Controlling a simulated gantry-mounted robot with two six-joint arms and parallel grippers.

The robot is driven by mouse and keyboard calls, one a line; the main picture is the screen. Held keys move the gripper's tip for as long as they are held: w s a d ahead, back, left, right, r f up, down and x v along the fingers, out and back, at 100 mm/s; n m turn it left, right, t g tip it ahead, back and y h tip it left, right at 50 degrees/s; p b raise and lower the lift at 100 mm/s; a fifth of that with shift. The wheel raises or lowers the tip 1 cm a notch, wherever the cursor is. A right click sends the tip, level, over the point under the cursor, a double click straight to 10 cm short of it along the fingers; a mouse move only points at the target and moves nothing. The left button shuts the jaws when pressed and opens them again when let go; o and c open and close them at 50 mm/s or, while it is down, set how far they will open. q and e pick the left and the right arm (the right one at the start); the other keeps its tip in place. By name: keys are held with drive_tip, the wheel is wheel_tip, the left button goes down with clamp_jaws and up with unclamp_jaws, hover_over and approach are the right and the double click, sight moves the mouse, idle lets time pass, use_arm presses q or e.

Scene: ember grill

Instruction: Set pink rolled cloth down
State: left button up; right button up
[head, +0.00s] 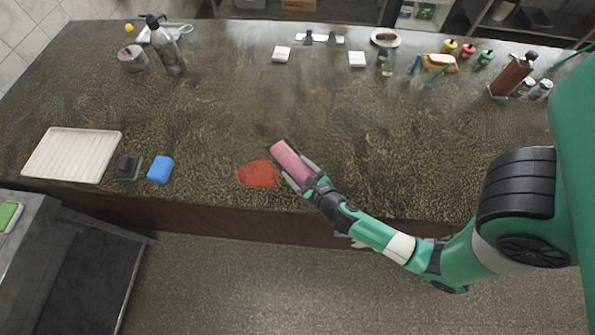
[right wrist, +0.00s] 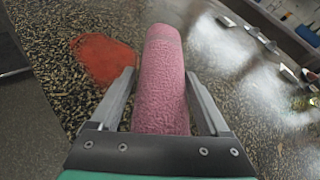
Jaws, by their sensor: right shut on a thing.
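The pink rolled cloth (head: 290,160) is between the fingers of my right gripper (head: 299,178), which is shut on it. In the right wrist view the cloth (right wrist: 161,85) points straight away from the gripper, with one finger on each side. The cloth is over the front part of the dark stone counter, just right of a red-orange spill (head: 258,174). I cannot tell whether the cloth touches the counter. My left gripper does not show.
A blue sponge (head: 161,170), a dark block (head: 129,167) and a white ribbed tray (head: 72,155) are on the counter at left. Bottles and small items line the back. The counter's middle (head: 230,105) is clear. Its front edge is close to my right gripper.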

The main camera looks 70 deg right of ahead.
drive_tip(key=shift+d+f, duration=0.2)
wheel_tip(320, 180, down, 4)
drive_tip(key=shift+d+r+b, duration=0.1)
drive_tip(key=shift+r+b, duration=0.15)
drive_tip(key=shift+b, duration=0.95)
drive_tip(key=shift+r, duration=0.15)
drive_tip(key=o, duration=1.2)
drive_tip(key=shift+o, duration=0.2)
